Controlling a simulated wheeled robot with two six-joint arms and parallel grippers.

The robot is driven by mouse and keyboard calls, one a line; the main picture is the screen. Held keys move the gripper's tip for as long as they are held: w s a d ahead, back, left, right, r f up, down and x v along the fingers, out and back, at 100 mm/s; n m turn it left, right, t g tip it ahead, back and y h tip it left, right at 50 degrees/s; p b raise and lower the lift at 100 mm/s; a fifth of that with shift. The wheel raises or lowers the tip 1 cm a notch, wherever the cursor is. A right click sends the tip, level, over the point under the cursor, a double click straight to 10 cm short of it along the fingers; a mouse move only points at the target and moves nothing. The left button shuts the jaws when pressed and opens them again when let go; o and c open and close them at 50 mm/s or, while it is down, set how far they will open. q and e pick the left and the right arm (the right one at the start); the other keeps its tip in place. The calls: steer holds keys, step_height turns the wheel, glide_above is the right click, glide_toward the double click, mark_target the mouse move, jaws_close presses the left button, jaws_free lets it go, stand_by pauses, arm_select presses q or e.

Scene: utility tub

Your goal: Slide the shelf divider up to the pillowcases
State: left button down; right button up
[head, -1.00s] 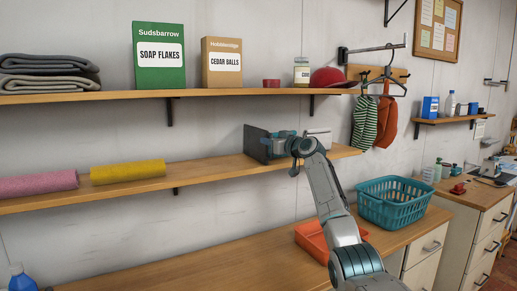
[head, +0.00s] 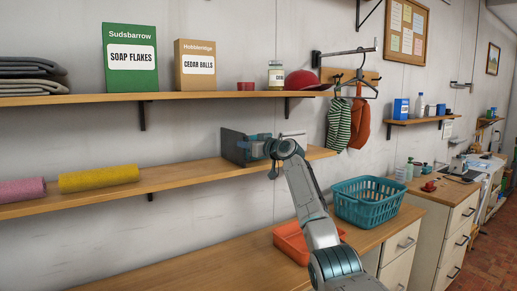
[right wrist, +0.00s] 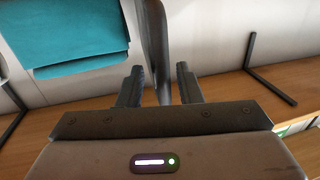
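The shelf divider (head: 233,147) is a dark grey upright plate on the lower wooden shelf, near its right part. My right gripper (head: 262,150) is at the divider's right side. In the right wrist view the divider (right wrist: 156,45) shows nearly edge-on between the fingers of my right gripper (right wrist: 160,85), with a gap on each side. The gripper is open around it. A folded teal cloth (right wrist: 70,35) shows in the right wrist view; I cannot tell whether it is the pillowcases. My left gripper is not in view.
A yellow roll (head: 98,178) and a pink roll (head: 22,190) lie on the lower shelf (head: 185,176), with bare shelf between them and the divider. The upper shelf (head: 200,96) passes above. An orange tray (head: 292,243) and a teal basket (head: 368,202) stand below.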

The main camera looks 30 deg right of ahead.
steer(key=b+v, duration=0.3)
steer(key=v, duration=0.7)
steer(key=shift+b, duration=0.3)
steer(key=shift+f, duration=0.1)
